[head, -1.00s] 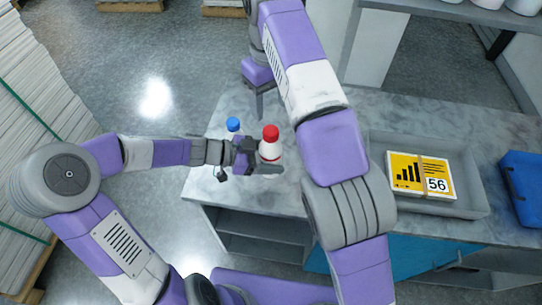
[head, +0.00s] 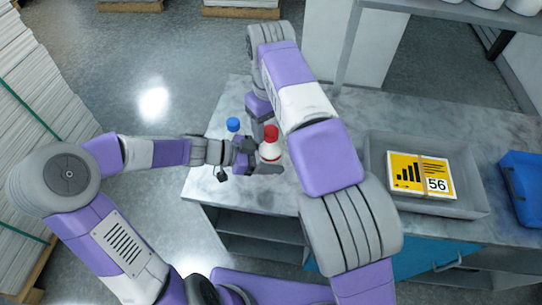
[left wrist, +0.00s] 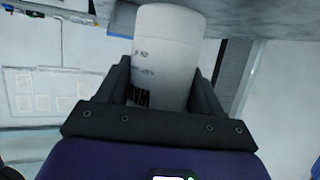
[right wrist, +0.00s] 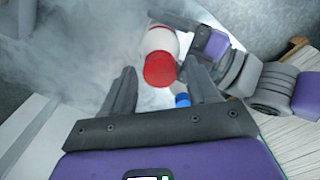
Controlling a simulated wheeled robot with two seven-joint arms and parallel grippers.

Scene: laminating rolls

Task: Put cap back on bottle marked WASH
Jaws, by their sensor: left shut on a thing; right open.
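A white bottle (head: 270,151) with a red cap (head: 271,132) at its top stands over the counter. My left gripper (head: 266,162) is shut around its body. The left wrist view shows the white bottle (left wrist: 168,45) between the fingers, with dark lettering partly hidden that seems to read WASH. My right gripper (head: 258,122) is open and empty, close beside and above the red cap. In the right wrist view the red cap (right wrist: 160,69) appears between and beyond the open fingers. I cannot tell how firmly the cap sits.
A blue-capped item (head: 233,124) stands left of the bottle, close behind my left gripper. A grey tray (head: 463,208) with a yellow box (head: 419,175) marked 56 lies on the counter (head: 232,187) to the right. A blue bin (head: 521,187) is at the far right.

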